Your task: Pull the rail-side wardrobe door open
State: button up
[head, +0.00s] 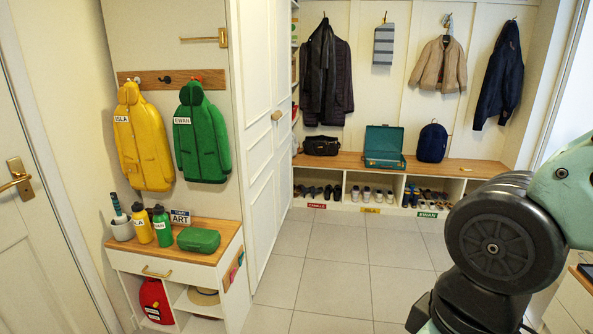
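The white wardrobe (258,60) stands left of centre, seen at a steep angle, with tall panelled doors. A round wooden knob (277,115) sits at mid-height near the line between its door panels. The doors look shut; I cannot tell which one is the rail-side door, and no inside of the wardrobe shows behind them. My gripper is out of the picture. Only part of my arm shows, large at the right, well apart from the wardrobe.
A low cabinet (158,268) with bottles and a green box (198,239) stands left of the wardrobe, under yellow (142,140) and green (202,135) coats. A shoe bench (340,160) runs along the back. The tiled floor (340,270) before the wardrobe is clear.

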aim_at(280, 9)
jog(key=i, duration=1.95)
jog(key=i+l, duration=0.1)
jog(key=i, duration=1.85)
jog(key=i+u, duration=0.35)
jog(key=i+j, duration=0.05)
